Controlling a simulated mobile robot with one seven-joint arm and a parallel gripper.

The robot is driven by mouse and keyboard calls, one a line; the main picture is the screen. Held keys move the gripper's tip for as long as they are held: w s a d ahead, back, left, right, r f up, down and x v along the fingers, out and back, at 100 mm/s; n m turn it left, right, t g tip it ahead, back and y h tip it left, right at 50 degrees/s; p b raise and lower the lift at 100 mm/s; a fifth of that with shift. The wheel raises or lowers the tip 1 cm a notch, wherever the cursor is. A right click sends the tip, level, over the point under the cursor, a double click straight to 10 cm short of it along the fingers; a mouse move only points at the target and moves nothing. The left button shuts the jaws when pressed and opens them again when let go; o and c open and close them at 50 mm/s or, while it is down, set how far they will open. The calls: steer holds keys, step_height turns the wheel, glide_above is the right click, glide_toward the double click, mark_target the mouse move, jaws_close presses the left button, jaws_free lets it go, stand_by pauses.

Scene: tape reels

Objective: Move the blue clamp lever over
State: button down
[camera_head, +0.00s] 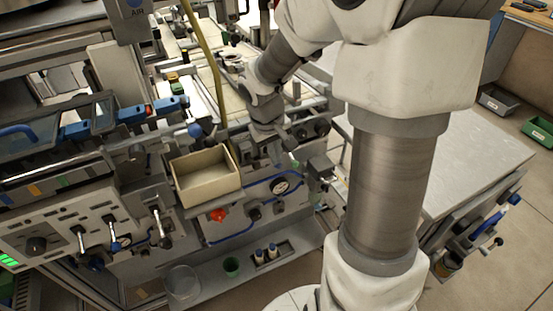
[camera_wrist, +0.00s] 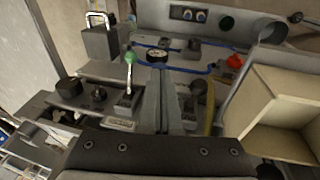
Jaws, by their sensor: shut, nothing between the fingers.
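A blue ball knob (camera_head: 195,130) stands on the machine left of my gripper in the head view; it looks like the end of a lever, but its shaft is hard to make out. I cannot tell whether it is the clamp lever. My gripper (camera_head: 276,156) points down over the front of the machine, right of the cream box. In the wrist view its two fingers (camera_wrist: 163,82) are together with nothing between them. A green-knobbed lever (camera_wrist: 131,58) stands upright just left of the fingers, apart from them. No blue lever knob is clear in the wrist view.
The open cream box (camera_head: 206,176) stands left of my gripper; its wall is at the right in the wrist view. A red knob (camera_head: 218,215), a gauge (camera_head: 280,187) and blue hoses sit on the front panel below. A yellow hose (camera_head: 213,62) hangs behind the box.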

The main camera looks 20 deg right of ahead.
steer(key=shift+s+f+t+b, duration=0.2)
steer(key=shift+f+t+b, duration=0.3)
steer(key=shift+t+b, duration=0.3)
steer(key=shift+r, duration=0.1)
steer(key=shift+r+p, duration=0.6)
steer(key=shift+r, duration=0.1)
